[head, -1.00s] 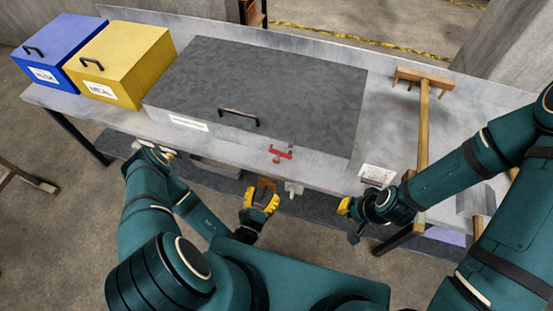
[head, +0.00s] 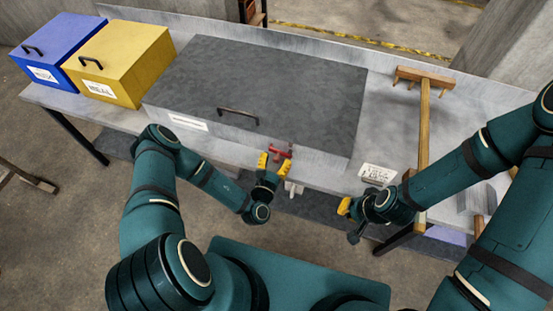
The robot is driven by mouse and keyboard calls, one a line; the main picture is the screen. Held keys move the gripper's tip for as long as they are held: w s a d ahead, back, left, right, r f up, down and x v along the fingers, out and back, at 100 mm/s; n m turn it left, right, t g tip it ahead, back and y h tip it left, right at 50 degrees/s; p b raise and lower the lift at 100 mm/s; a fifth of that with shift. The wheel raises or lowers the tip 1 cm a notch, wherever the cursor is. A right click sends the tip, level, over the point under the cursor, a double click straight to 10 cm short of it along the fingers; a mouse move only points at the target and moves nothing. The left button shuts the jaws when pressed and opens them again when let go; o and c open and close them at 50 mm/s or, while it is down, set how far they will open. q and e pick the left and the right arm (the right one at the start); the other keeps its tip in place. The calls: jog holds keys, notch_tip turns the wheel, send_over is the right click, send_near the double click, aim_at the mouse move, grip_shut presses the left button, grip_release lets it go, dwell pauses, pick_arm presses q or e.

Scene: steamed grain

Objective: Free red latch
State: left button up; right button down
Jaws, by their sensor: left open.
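The red latch (head: 281,151) is on the front face of the large grey box (head: 262,85), right of the box's black handle (head: 238,116). My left gripper (head: 275,160) is open, with its yellow fingertips at the latch, one to the left and one to the right of its lower part. I cannot tell whether they touch it. The gripper partly hides the latch. My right gripper (head: 345,207) is in front of the table's front edge, away from the latch; its finger opening is not clear.
A blue box (head: 58,45) and a yellow box (head: 125,55) stand at the table's left. A wooden rake (head: 424,110) lies at the right, near my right arm. A small white label card (head: 377,174) is near the front edge. Bare tabletop shows right of the grey box.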

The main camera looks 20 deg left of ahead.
pick_arm(q)
jog(key=shift+w, duration=0.25)
grip_shut()
jog(key=shift+f+n+p, duration=0.1)
jog(key=shift+n+p, duration=0.2)
jog(key=shift+n, duration=0.2)
jog(key=shift+f+n, duration=0.2)
jog(key=shift+n, duration=0.3)
grip_release()
